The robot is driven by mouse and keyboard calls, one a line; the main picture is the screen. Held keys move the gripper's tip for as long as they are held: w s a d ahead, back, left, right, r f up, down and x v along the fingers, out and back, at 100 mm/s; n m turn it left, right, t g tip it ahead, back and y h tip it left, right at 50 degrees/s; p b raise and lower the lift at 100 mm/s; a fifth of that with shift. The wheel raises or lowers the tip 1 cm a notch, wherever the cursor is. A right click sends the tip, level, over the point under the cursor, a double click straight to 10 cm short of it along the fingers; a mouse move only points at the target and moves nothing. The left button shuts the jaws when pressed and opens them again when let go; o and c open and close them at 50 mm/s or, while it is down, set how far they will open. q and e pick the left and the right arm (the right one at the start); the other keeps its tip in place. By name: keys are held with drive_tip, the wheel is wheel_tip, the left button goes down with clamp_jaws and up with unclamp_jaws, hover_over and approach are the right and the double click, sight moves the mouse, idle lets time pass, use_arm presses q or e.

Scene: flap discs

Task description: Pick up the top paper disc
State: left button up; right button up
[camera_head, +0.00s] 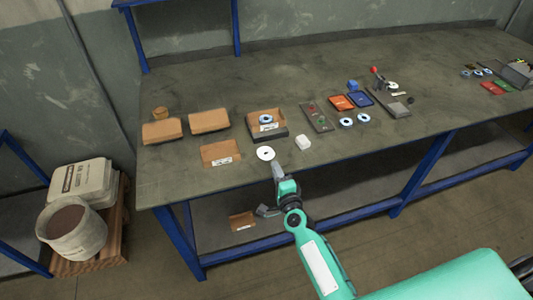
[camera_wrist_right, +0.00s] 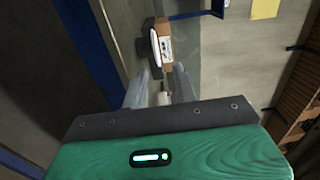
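A white paper disc (camera_head: 265,154) with a small centre hole lies near the front edge of the workbench in the head view. Whether others lie under it cannot be told. In the right wrist view a thin white oval (camera_wrist_right: 154,43), seen nearly edge-on, looks like this disc. My right gripper (camera_head: 276,168) is just in front of the disc at the bench edge. Its two fingers (camera_wrist_right: 160,74) stand apart in the wrist view, and the white oval is beyond their tips. A small pale thing shows between the fingers, unclear. My left gripper is not in view.
The workbench (camera_head: 215,95) holds a labelled brown box (camera_head: 220,153) left of the disc and a tray (camera_head: 266,122) with a blue-centred disc behind it. Several discs and cards lie farther right.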

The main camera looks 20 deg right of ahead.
sight(266, 154)
drive_tip(key=w, duration=0.4)
drive_tip(key=shift+w+f, duration=0.2)
drive_tip(key=shift+f, duration=0.05)
clamp_jaws()
